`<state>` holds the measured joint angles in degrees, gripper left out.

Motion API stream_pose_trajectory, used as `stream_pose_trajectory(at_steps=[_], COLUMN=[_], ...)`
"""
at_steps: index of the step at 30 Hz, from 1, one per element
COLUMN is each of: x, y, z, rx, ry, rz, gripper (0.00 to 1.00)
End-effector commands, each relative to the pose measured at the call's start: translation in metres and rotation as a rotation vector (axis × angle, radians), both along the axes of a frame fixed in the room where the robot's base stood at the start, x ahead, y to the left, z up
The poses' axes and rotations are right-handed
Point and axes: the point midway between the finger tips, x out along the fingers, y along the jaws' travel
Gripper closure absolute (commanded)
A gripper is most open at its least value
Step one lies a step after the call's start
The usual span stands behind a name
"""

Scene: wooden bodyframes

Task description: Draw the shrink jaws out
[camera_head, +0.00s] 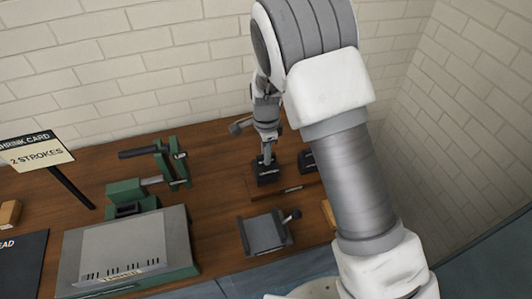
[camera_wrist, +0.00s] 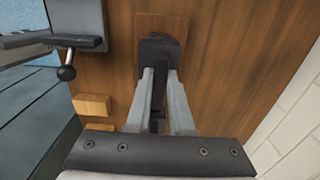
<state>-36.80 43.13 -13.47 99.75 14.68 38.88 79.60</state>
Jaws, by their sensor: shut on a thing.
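My gripper (camera_head: 266,155) points down at a dark jaw block (camera_head: 267,173) on a wooden board (camera_head: 290,190) at the back right of the bench. In the wrist view my gripper's fingers (camera_wrist: 160,74) are closed on the upright dark block (camera_wrist: 158,48), one finger on each side. A second dark block (camera_head: 307,161) stands just right of it, partly hidden by my arm. No label shows which block is the shrink pair. A green machine (camera_head: 150,172) with a dark lever stands to the left.
A silver-topped green box (camera_head: 130,248) lies at the front left. A grey fixture with a ball-knob lever (camera_head: 264,232) sits in front of the board. Small wooden blocks (camera_wrist: 93,105) lie nearby. A card (camera_head: 37,150) reads 2 STROKES. Brick walls close off the back and right.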

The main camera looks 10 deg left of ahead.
Motion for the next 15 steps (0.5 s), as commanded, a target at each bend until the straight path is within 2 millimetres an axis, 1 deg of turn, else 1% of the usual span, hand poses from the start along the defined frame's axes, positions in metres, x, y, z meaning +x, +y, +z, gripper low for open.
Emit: stream_pose_trajectory(at_steps=[15], x=[0.0013], y=[0.0006], z=[-0.0096], rx=[0.002], ry=[-0.004], rz=[0.000], gripper=[1.00])
